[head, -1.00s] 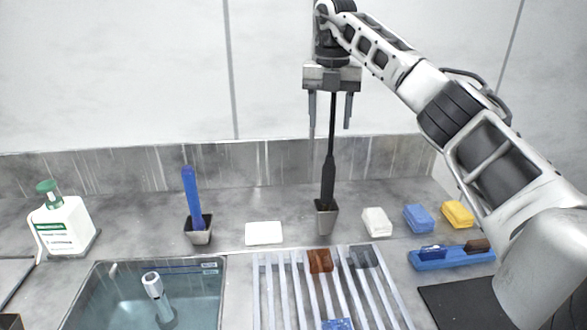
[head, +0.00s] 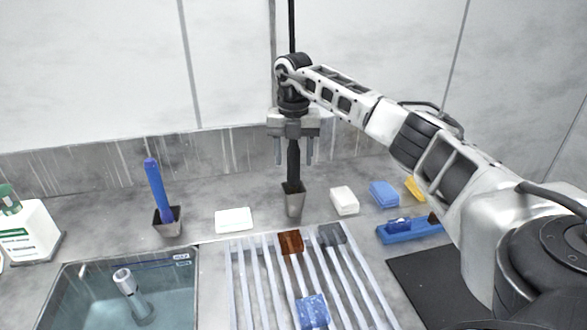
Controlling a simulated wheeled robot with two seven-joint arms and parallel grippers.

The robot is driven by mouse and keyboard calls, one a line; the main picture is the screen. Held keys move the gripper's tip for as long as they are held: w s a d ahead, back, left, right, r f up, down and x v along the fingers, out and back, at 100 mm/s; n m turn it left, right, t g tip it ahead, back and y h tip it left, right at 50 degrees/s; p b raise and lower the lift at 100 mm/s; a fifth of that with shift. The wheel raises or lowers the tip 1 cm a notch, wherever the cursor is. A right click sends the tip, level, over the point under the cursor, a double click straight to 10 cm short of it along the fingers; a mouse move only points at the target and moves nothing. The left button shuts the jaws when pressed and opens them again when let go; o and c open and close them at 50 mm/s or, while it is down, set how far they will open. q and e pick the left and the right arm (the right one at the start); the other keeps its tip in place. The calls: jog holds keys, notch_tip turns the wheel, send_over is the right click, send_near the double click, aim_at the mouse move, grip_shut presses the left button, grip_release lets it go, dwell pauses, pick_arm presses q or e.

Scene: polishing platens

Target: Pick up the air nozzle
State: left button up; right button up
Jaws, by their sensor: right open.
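The air nozzle looks to be the dark upright wand (head: 293,168) whose lower end stands in a small grey holder (head: 295,203) at the back of the counter. My right gripper (head: 293,155) points down above the holder. It is open, with one finger to the left of the wand and one to the right, and gaps show on both sides. The wand's upper part is hidden by the gripper and wrist. A thin dark line in line with it shows above the wrist. My left gripper is not in view.
A blue tool (head: 157,190) stands in another holder at the left. A sink (head: 190,300) is at front left, a slatted rack (head: 240,285) in front. A white block (head: 344,201), blue block (head: 384,194) and blue tray (head: 412,231) lie to the right.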

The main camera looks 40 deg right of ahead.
jog(key=shift+f, duration=1.05)
jog(key=c, duration=1.1)
jog(key=shift+r, duration=0.15)
